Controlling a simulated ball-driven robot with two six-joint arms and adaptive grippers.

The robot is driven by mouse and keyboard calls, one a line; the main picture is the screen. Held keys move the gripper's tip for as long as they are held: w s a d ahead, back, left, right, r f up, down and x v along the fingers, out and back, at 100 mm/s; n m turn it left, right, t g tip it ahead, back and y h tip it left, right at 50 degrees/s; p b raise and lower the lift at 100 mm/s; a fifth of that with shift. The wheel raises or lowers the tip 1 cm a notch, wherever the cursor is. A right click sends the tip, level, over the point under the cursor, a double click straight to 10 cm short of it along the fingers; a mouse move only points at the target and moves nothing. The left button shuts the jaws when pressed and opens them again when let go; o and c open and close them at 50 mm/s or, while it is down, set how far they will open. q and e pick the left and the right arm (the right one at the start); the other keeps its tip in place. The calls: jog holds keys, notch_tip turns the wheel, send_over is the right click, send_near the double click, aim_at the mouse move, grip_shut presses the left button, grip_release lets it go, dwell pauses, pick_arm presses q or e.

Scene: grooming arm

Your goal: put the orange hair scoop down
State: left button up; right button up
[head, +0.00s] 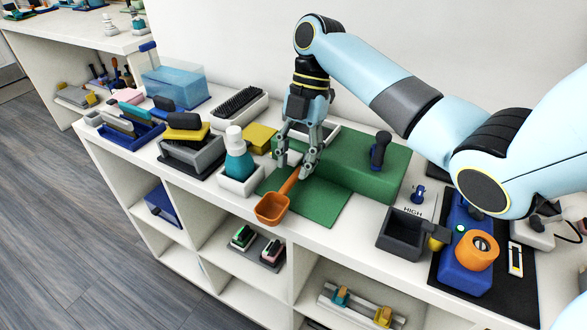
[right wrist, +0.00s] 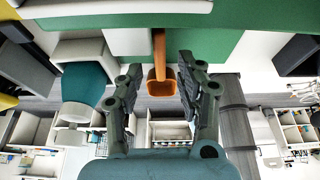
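The orange hair scoop (head: 272,207) is at the front-left part of the green mat (head: 322,203), its bowl toward the front edge and its handle pointing back. I cannot tell whether it rests fully on the mat. My right gripper (head: 295,168) points down over the handle end, fingers spread on both sides. In the right wrist view, the open fingers (right wrist: 158,72) stand apart with clear gaps beside the scoop's handle (right wrist: 159,46); its bowl (right wrist: 161,84) shows beyond the green edge. My left gripper is not in view.
A raised green block (head: 365,165) stands right of the gripper. A teal-and-white bottle (head: 238,158) in a white holder and a yellow block (head: 260,137) are close on the left. A dark grey open box (head: 402,235) is to the right. The shelf's front edge is near the scoop.

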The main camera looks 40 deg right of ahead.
jog(key=p+v, duration=0.3)
jog(key=v, duration=0.6)
jog(key=shift+r, duration=0.15)
